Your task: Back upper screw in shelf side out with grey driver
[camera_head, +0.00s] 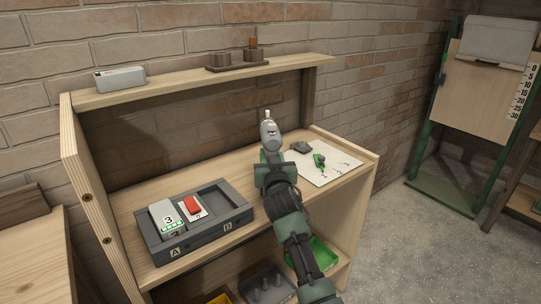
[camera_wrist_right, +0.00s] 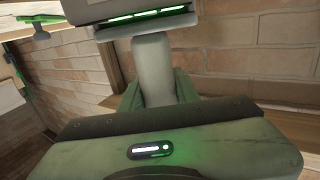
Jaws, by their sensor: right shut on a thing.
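My right gripper (camera_head: 268,158) reaches in from the lower right over the shelf top. It is shut on the grey driver (camera_head: 270,132), which is held upright above the wooden surface near the back. In the right wrist view the driver's pale handle (camera_wrist_right: 153,68) stands between the green fingers of the gripper (camera_wrist_right: 160,95), with a block bearing a green light strip beyond it. The left shelf side (camera_head: 92,222) shows two dark round screw spots, an upper one (camera_head: 87,197) and a lower one (camera_head: 107,240). My left gripper is not in view.
A dark tray (camera_head: 149,243) marked A and B holds a white block and a red one. A white sheet (camera_head: 338,172) carries a green tool (camera_head: 319,160) and a dark item. Bins stand below. The upper ledge (camera_head: 180,84) and brick wall border the back.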

